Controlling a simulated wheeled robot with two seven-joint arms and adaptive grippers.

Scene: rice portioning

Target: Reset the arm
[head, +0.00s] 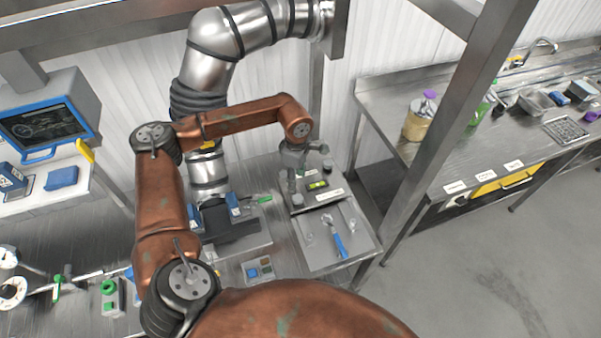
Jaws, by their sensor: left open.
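My left arm is copper-coloured and bends across the middle of the head view. My left gripper (310,180) hangs from its end, pointing down, with its fingers apart. It is over the back of a small metal worktop (325,258). I see nothing held between the fingers, though they are small here. A panel with a yellow-green strip (318,185) lies just below and beside them; I cannot tell whether they touch it. My right gripper is not in view.
A blue-handled tool (338,246) lies on the worktop. A blue-framed screen (45,125) stands at left. A steel post (450,130) rises before the right counter (385,100), which holds a tan container (418,120) and trays. Open floor (480,270) lies at lower right.

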